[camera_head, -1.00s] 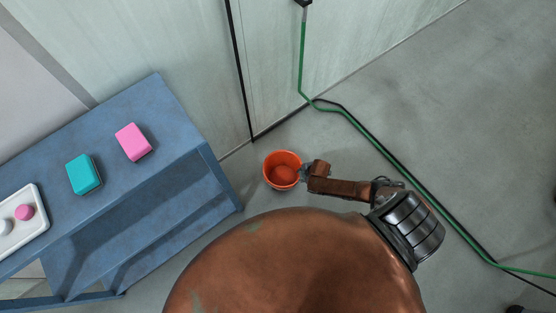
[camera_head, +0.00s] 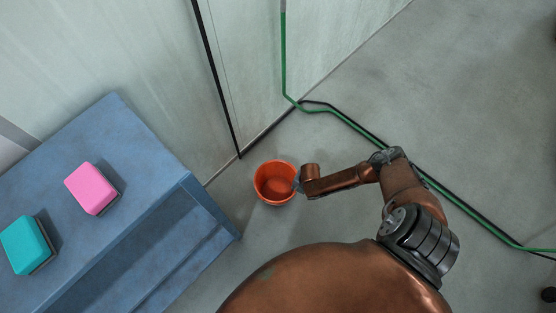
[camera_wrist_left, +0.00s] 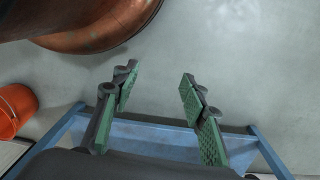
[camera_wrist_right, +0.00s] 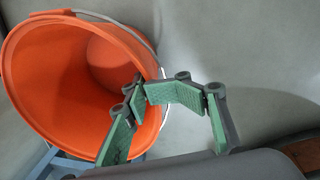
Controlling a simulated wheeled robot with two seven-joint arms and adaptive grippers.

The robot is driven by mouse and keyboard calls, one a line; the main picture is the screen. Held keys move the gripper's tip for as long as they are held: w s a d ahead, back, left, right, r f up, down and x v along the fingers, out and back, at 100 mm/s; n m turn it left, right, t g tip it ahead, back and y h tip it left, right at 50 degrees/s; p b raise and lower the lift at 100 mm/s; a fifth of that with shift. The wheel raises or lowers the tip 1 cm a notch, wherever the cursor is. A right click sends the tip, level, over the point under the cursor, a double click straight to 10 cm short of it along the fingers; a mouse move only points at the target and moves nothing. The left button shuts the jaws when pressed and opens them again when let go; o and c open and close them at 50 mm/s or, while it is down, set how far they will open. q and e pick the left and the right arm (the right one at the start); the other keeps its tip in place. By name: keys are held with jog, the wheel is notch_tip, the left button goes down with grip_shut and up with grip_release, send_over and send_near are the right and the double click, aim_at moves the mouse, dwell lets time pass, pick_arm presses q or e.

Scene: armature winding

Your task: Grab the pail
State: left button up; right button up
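The orange pail (camera_head: 267,194) stands beside the wall corner, right of the blue bench. It fills the upper left of the right wrist view (camera_wrist_right: 58,75), its mouth toward the camera and its wire handle lying along the rim. My right gripper (camera_head: 297,182) is at the pail's right rim. In the right wrist view its fingers (camera_wrist_right: 176,93) are bent inward with their tips together, enclosing part of the rim and handle; the exact contact is hidden. The pail (camera_wrist_left: 14,110) shows at the left there.
The blue bench (camera_head: 130,150) stands at left with a pink block (camera_head: 91,188) and a teal block (camera_head: 26,245) on it. Grey floor is open at the right.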

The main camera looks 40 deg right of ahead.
pick_arm(q)
jog(key=w+d+f+t+h+b, duration=0.1)
jog(key=w+d+f+t+b, duration=0.1)
jog(key=w+d+f+b, duration=0.1)
notch_tip(320, 180, down, 3)
jog(key=w+d, duration=0.1)
jog(key=w, duration=0.1)
jog(key=shift+w+t, duration=0.3)
pick_arm(e)
jog(key=f, duration=0.3)
jog(key=a+f, duration=0.1)
jog(key=f, duration=0.1)
jog(key=shift+s+f, duration=0.15)
jog(key=shift+f, duration=0.2)
pick_arm(q)
jog(key=shift+r, duration=0.1)
pick_arm(e)
jog(key=shift+d, duration=0.1)
grip_shut()
